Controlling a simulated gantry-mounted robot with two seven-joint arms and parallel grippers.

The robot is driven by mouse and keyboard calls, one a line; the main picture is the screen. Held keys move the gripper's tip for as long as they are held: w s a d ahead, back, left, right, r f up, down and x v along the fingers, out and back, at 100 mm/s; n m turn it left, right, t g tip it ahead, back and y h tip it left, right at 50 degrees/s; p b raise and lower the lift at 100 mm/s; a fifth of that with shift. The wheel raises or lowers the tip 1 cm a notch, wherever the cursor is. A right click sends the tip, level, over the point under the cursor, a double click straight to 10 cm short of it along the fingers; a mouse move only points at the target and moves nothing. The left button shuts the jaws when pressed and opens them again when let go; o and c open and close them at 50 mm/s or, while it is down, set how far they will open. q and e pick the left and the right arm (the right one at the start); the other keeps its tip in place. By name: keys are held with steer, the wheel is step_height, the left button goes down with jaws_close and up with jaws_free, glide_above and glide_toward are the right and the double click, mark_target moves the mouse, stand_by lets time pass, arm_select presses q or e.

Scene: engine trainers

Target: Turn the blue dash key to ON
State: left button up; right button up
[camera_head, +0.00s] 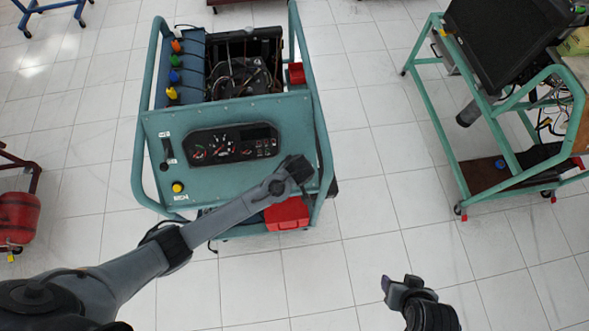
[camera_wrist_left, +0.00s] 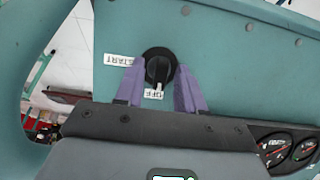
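The dash key shows in the left wrist view as a round black switch (camera_wrist_left: 160,67) with a raised grip, not visibly blue. Its grip points down towards an OFF label (camera_wrist_left: 153,94); a START label (camera_wrist_left: 121,61) is at its left. My left gripper (camera_wrist_left: 158,72) is open, one purple finger on each side of the switch. I cannot tell whether the fingers touch it. In the head view my left gripper (camera_head: 300,168) is over the right part of the teal panel (camera_head: 225,112) and hides the switch. My right gripper (camera_head: 397,288) hangs above the floor, away from the panel; its fingers are unclear.
A gauge cluster (camera_head: 232,145) is mid-panel, with a yellow button (camera_head: 177,187) at lower left. Teal frame tubes (camera_head: 318,120) border the trainer. A red box (camera_head: 287,214) is below the gripper. Another trainer (camera_head: 440,110) stands right, with clear floor between.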

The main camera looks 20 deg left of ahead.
arm_select(q)
jaws_close()
steer(key=shift+r, duration=0.1)
steer(key=shift+r+m+p, duration=0.15)
steer(key=shift+m+p, duration=0.55)
steer(key=shift+p, duration=0.3)
steer(key=shift+w+d+m+g+y+p, duration=0.15)
steer(key=shift+m+g+y+p, duration=0.35)
steer(key=shift+m+p, duration=0.5)
steer(key=shift+d+m+y+p, duration=0.1)
steer(key=shift+m+y+p, duration=0.4)
steer(key=shift+m, duration=0.6)
steer(key=shift+f+m+y+p, duration=0.25)
steer(key=shift+m+y+p, duration=0.1)
steer(key=shift+m, duration=0.75)
